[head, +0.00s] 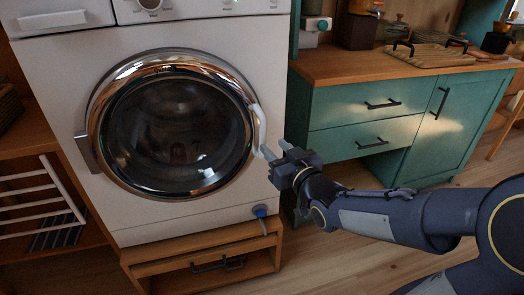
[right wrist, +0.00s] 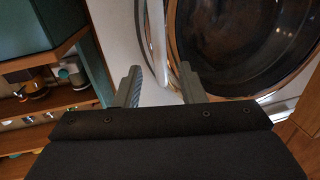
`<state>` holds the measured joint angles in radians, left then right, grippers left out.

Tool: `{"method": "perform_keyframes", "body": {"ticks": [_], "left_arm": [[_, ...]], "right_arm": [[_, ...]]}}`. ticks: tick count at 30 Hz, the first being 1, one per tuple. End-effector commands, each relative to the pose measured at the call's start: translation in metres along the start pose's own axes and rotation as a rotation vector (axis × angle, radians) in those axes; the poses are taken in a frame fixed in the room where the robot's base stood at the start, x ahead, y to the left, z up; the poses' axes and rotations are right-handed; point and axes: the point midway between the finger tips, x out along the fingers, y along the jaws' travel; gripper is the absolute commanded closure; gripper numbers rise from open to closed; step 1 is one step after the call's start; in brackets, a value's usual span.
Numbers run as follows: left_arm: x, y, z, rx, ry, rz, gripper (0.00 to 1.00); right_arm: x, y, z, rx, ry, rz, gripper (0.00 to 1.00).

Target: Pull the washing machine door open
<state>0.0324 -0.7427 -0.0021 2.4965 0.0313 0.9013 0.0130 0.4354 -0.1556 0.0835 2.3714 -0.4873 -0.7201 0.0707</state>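The washing machine (head: 65,85) is white and stands at the left of the head view. Its round door (head: 175,125), with dark glass and a chrome rim, looks shut, with a hinge on its left side. A pale curved handle (head: 257,125) is on the door's right edge. My right gripper (head: 275,149) is by the handle's lower end. In the right wrist view, my right gripper (right wrist: 159,72) is open, and the handle (right wrist: 157,38) shows between the fingertips; I cannot tell whether they touch it. My left gripper is not in view.
A teal cabinet (head: 340,127) with a wooden top stands to the right of the machine. A wooden stand (head: 205,262) with a drawer is under the machine. A white rack (head: 35,205) is at the left. Wooden floor (head: 345,245) is open in front.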

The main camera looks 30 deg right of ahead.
Motion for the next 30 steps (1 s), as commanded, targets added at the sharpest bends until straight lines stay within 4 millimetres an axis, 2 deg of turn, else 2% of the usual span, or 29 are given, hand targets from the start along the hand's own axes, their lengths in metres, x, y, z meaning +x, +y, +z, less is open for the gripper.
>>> {"method": "perform_keyframes", "body": {"ticks": [12, 18, 25, 26, 30], "left_arm": [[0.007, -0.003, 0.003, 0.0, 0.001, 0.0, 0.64], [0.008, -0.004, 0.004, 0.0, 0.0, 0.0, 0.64], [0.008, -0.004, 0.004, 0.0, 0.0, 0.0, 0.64], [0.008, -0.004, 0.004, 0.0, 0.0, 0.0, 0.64], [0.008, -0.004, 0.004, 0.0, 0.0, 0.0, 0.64]], "right_arm": [[0.061, 0.0, -0.001, 0.001, 0.005, -0.002, 0.64], [0.074, -0.001, -0.002, 0.0, 0.005, -0.001, 0.64], [0.075, 0.0, -0.002, 0.0, 0.005, 0.0, 0.64], [0.075, 0.0, -0.002, 0.0, 0.005, 0.0, 0.65], [0.075, 0.0, -0.002, 0.0, 0.005, 0.0, 0.83]]}}
